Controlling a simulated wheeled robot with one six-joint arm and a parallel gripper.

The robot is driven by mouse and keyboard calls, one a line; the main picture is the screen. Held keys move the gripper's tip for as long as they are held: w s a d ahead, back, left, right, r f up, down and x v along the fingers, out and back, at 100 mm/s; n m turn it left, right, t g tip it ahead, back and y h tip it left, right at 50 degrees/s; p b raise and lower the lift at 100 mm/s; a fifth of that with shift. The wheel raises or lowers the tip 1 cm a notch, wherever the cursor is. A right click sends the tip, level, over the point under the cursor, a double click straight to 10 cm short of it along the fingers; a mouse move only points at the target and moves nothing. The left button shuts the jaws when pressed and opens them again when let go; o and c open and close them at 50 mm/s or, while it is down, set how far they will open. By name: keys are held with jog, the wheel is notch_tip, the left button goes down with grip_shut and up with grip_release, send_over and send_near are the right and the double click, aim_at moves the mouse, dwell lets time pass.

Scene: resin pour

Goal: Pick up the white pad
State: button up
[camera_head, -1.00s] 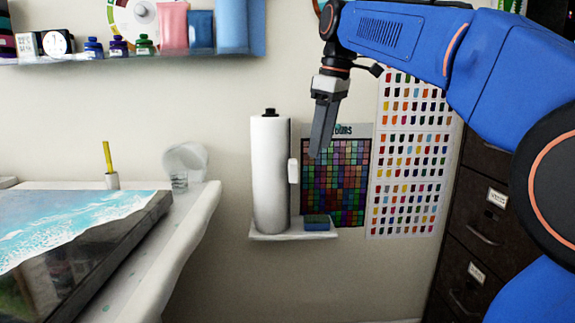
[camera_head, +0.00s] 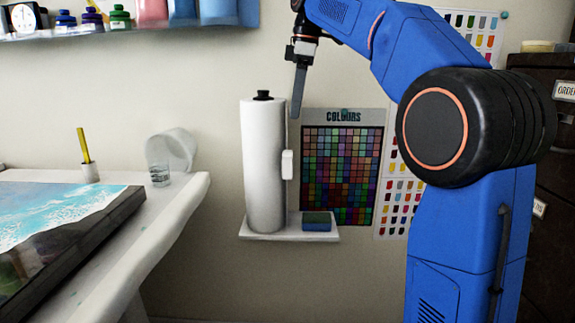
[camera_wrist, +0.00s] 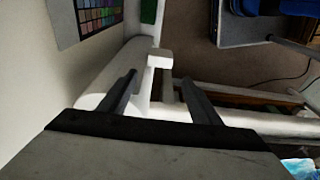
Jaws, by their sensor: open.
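The white pad (camera_head: 288,164) is a small upright white block at the right side of a tall white roll (camera_head: 263,170). It looks close against the roll; I cannot tell how it is held there. My gripper (camera_head: 297,112) points down above the pad and slightly right of it, apart from it. In the wrist view a white block, seemingly the pad (camera_wrist: 159,58), appears beyond and between my fingers. The two fingers (camera_wrist: 157,85) stand apart with nothing gripped. The pad's lower part is unclear in the wrist view.
The roll and a blue-green sponge (camera_head: 317,221) stand on a small white wall shelf (camera_head: 290,234). A colour chart (camera_head: 340,170) hangs on the wall behind. A white table (camera_head: 190,195) with a painting is at left, a dark cabinet (camera_head: 550,235) at right.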

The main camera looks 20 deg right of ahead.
aim_at(288, 153)
jog(key=f, duration=0.4)
jog(key=a+f, duration=0.1)
jog(key=f, duration=0.7)
jog(key=shift+w+a+f, duration=0.2)
jog(key=shift+w+a, duration=0.05)
jog(key=shift+a, duration=0.15)
jog(key=c, duration=1)
